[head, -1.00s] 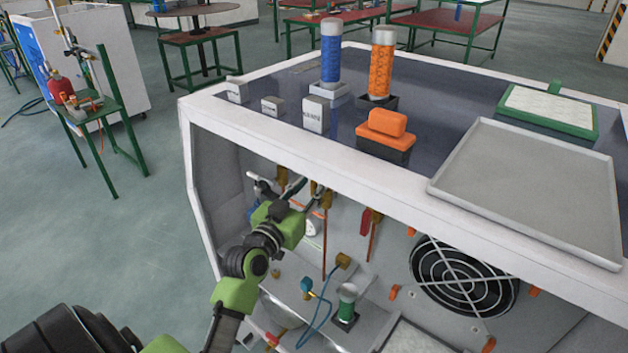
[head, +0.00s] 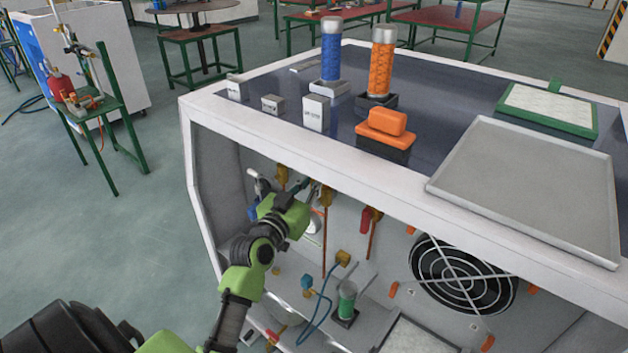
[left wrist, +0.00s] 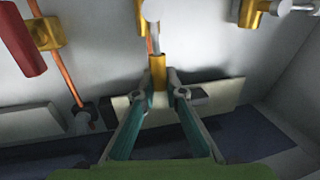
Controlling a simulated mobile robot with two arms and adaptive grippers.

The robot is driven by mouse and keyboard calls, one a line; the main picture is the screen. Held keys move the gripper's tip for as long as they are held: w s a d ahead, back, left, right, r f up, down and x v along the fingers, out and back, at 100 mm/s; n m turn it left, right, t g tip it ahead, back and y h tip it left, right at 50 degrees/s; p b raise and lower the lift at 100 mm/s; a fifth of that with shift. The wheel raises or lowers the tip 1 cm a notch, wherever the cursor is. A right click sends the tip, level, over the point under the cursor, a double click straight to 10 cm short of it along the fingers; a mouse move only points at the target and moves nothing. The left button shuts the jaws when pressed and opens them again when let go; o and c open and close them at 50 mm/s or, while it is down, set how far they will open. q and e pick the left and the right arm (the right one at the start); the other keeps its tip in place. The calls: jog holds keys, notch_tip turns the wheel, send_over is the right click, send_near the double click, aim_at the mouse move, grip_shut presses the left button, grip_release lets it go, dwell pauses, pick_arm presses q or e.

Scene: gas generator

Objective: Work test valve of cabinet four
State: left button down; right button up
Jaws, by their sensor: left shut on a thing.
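A brass valve (left wrist: 157,72) with a pale metal stem and knob is between the fingers of my left gripper (left wrist: 160,95) in the left wrist view. The gripper is shut on it; the exact contact is hard to make out. In the head view, my left gripper (head: 312,190) is inside the open front of the white cabinet (head: 190,160), under its top edge, and its wrist partly hides the valve. Similar brass valves stand beside it, one on the left (head: 282,177) and one with a red handle (head: 366,219) on the right. I see no label identifying cabinet four.
Copper pipes (head: 325,250) run down the inside wall. A blue hose (head: 318,325), a green-topped cylinder (head: 347,295) and a round fan grille (head: 465,275) are lower in the cabinet. A grey tray (head: 530,190) lies on top.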

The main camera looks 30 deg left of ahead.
pick_arm(q)
jog(key=a+f+n+g+h+p, duration=0.1)
jog(key=a+f+n+g+h, duration=0.1)
jog(key=a+f+n, duration=0.6)
jog(key=shift+w+n+h, duration=0.3)
jog(key=shift+n+h, duration=0.4)
jog(key=shift+n, duration=3.1)
jog(key=shift+f, duration=0.1)
jog(key=c, duration=2.1)
grip_release()
jog(key=v, duration=1.2)
